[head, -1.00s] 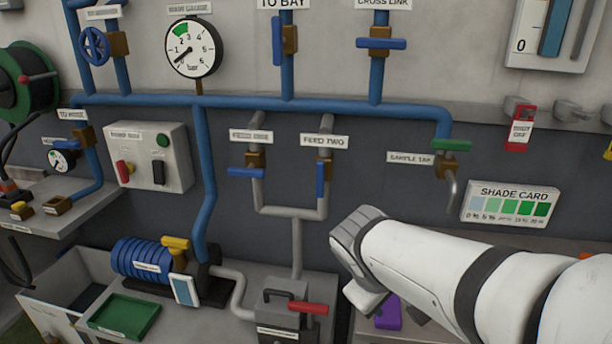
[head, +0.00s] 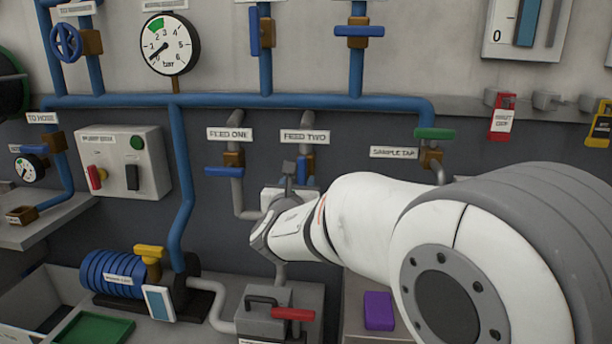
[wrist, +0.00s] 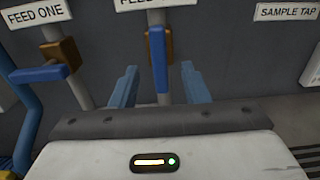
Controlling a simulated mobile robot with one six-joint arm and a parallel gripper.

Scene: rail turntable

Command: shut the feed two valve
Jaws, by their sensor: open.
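The feed two valve has a blue lever (wrist: 160,62) on a brown body (wrist: 169,47). The lever hangs upright, in line with its pipe. In the head view the lever (head: 303,170) is partly hidden by my gripper (head: 289,178). In the wrist view my gripper (wrist: 159,86) is open, with one blue finger on each side of the lever's lower end. I see gaps between fingers and lever, and cannot tell how far the lever reaches in depth between them. The FEED TWO label (head: 305,136) is above the valve.
The feed one valve's blue lever (head: 224,171) lies crosswise close to the left. The sample tap's green lever (head: 434,134) is to the right. Below are a grey box with a red handle (head: 293,314) and a purple block (head: 379,310).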

